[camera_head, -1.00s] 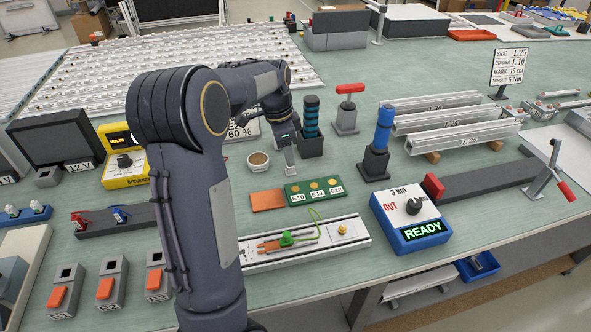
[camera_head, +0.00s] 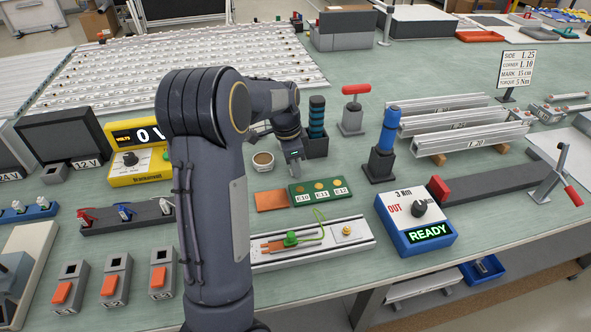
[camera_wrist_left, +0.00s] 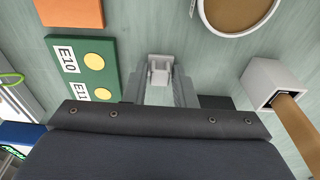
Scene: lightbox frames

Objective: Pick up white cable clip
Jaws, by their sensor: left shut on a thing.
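My left gripper (camera_head: 295,168) is low over the bench, just right of the small brown-filled cup (camera_head: 263,161) and behind the green board (camera_head: 318,191). In the left wrist view my left gripper (camera_wrist_left: 160,88) is shut on a small pale grey-white piece (camera_wrist_left: 160,70), which looks like the white cable clip. The piece sits between the fingertips, close to the green bench top. I cannot tell whether it touches the bench. In the head view it is not clear behind the fingers. My right gripper is not in view.
A copper-coloured plate (camera_head: 272,201) lies left of the green board. A dark holder (camera_head: 315,145) stands just behind the gripper. An aluminium rail with a green wire (camera_head: 345,247) and a blue READY box (camera_head: 428,248) lie nearer.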

